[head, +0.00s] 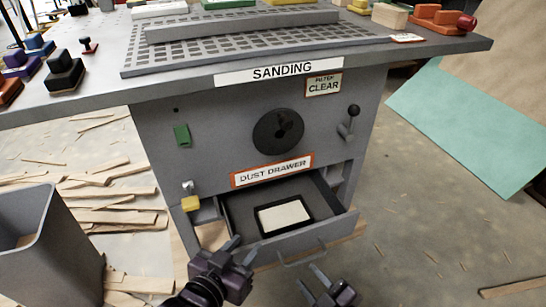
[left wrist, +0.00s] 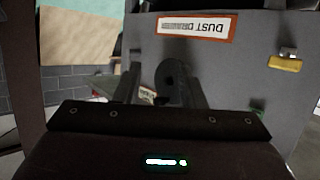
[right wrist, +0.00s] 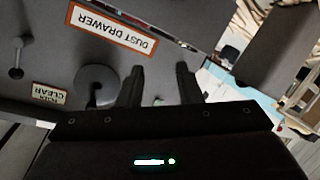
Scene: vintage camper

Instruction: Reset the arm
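My left gripper (head: 238,254) is in front of the left part of the open dust drawer (head: 347,219), near its front edge. Its two fingers are spread with nothing between them, and they also show apart in the left wrist view (left wrist: 163,85). My right gripper (head: 318,281) is lower, near the drawer's front and handle. Its fingers are apart and empty in the right wrist view (right wrist: 160,85). Inside the drawer lies a black-framed pad with a pale top (head: 283,215). I cannot tell whether either gripper touches the drawer.
The grey sanding bench (head: 220,135) stands ahead, with a round black knob (head: 278,132), a lever (head: 349,121) and a yellow latch (head: 190,203). A grey bin (head: 75,240) stands at the left among wood scraps (head: 120,205). Floor at the right is mostly clear.

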